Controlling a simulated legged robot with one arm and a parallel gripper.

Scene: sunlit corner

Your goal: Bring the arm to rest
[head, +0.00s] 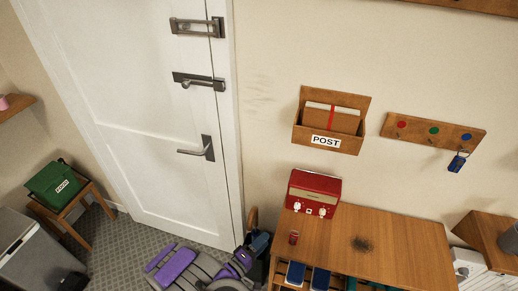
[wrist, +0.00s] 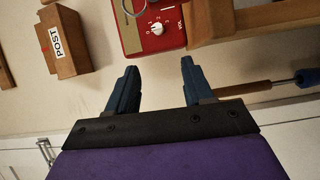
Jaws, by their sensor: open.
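My arm, purple and grey, shows at the bottom of the head view, low in front of the white door (head: 165,120). My gripper (head: 260,243) is beside the left end of the wooden table (head: 400,240). In the wrist view my gripper (wrist: 158,68) has its two blue fingers spread apart, with nothing between them. Part of the arm is cut off by the lower edge of the head view.
A red radio (head: 313,193) stands on the table's back left. A wooden POST box (head: 312,138) and a hook rack (head: 420,130) with a blue-tagged key (head: 457,163) are on the wall. A green box (head: 52,186) sits on a stool at left. Carpet (head: 125,240) shows before the door.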

